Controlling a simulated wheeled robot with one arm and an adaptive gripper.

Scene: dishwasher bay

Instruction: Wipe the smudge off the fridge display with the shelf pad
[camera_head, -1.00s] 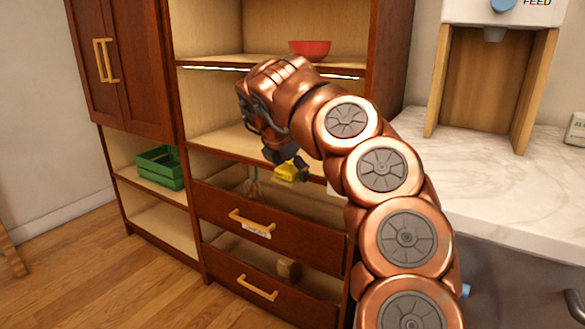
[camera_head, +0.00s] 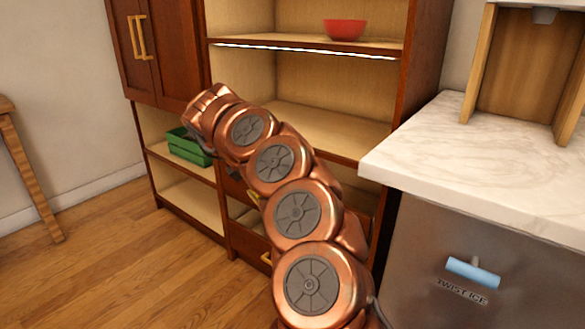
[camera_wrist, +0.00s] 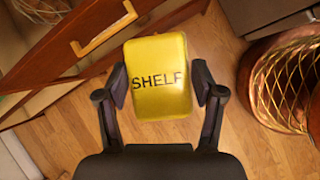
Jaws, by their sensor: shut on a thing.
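In the wrist view a yellow pad (camera_wrist: 160,90) marked "SHELF" sits between the two black fingers of my gripper (camera_wrist: 160,88), which is shut on it. The pad is held above the wooden floor, clear of the cabinet. In the head view my copper arm hides the gripper and the pad. The fridge display and its smudge are not in view.
A wooden cabinet (camera_head: 331,122) holds a red bowl (camera_head: 344,29) and a green crate (camera_head: 189,147). A marble counter (camera_head: 480,160) with a "TWIST ICE" handle (camera_head: 473,271) below stands at right. Wooden floor (camera_head: 130,260) is open at left.

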